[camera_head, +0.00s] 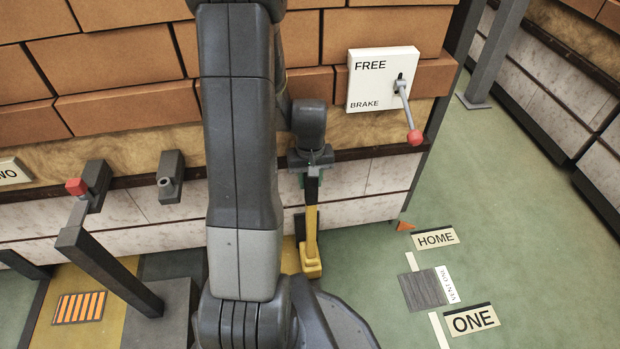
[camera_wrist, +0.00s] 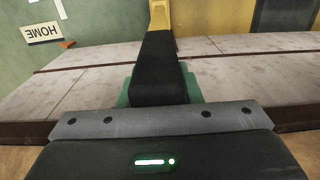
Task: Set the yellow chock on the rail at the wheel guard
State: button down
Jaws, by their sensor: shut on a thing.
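My gripper (camera_head: 312,180) points down beside the brick wagon's pale lower wall, right of my arm. It is shut on the yellow chock (camera_head: 311,240), which hangs upright below the jaws and has a long stem and a wider foot. Whether the foot touches the floor, I cannot tell. I cannot make out the rail or the wheel guard clearly; my arm covers much of that area.
A white FREE/BRAKE panel (camera_head: 377,78) with a red-knobbed lever (camera_head: 408,115) is on the wall. Floor signs HOME (camera_head: 436,238) and ONE (camera_head: 471,320) lie to the right, with open green floor around them. A dark post (camera_head: 110,270) stands at left.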

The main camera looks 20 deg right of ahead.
jog(key=shift+f, duration=0.15)
jog(key=c, duration=1)
grip_release()
jog(key=shift+c, duration=0.2)
notch_tip(320, 180, up, 12)
jog(key=p, duration=0.4)
jog(key=shift+r, duration=0.25)
